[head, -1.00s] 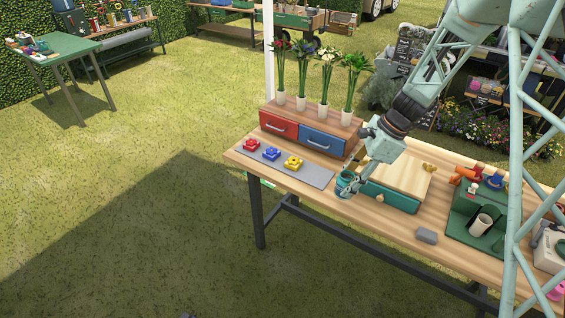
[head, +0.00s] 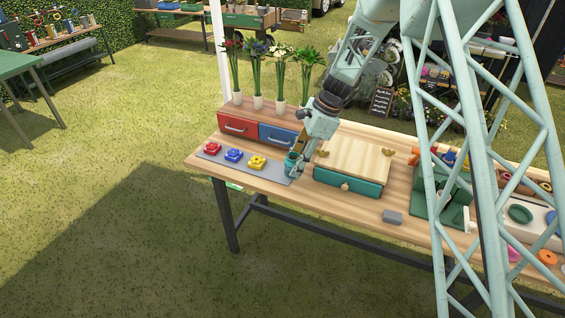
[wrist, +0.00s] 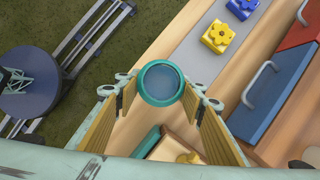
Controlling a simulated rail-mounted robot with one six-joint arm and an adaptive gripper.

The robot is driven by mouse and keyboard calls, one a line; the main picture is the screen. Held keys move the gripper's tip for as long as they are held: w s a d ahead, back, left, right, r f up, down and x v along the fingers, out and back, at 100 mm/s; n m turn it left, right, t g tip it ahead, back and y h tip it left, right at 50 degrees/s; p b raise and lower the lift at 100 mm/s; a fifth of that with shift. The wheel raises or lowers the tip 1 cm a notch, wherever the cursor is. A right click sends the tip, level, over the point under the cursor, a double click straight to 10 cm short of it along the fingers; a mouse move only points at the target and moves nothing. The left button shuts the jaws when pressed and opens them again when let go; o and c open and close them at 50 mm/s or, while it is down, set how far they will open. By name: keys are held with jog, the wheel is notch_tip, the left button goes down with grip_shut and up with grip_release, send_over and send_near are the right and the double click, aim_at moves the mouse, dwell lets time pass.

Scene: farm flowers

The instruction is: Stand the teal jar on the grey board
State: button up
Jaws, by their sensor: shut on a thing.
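The teal jar (head: 291,164) is upright between the fingers of my gripper (head: 296,162), which is shut on it. In the wrist view the jar (wrist: 161,83) shows from above as a round teal rim between the two fingertips. The grey board (head: 224,164) lies flat on the wooden table; its end also shows in the wrist view (wrist: 194,64). In the head view the jar is at the board's right end. I cannot tell whether its base touches anything. Red (head: 212,148), blue (head: 233,156) and yellow (head: 257,162) pieces stand in a row on the board.
Red (head: 238,127) and blue (head: 277,135) drawers stand behind the board, with several potted flowers on top. A teal drawer box (head: 345,182) with a wooden top stands right of my gripper. A grey block (head: 392,217) lies farther right.

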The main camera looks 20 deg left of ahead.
jog(key=shift+w+a+f, duration=0.1)
jog(key=shift+w+a, duration=0.5)
jog(key=shift+a, duration=0.25)
jog(key=shift+w+a+f, duration=0.1)
jog(key=shift+w+a, duration=0.55)
jog(key=shift+a, duration=0.2)
jog(key=shift+w+a+f, duration=0.1)
jog(key=shift+w+a, duration=0.5)
jog(key=shift+a, duration=0.25)
jog(key=shift+a, duration=0.1)
jog(key=shift+w+a, duration=0.15)
jog(key=shift+a, duration=0.05)
jog(key=shift+w+a+f+b, duration=0.1)
jog(key=shift+f+b, duration=0.2)
jog(key=shift+b, duration=0.05)
jog(key=shift+f+b, duration=0.3)
jog(key=shift+f, duration=1.2)
jog(key=shift+f, duration=0.15)
jog(key=o, duration=1)
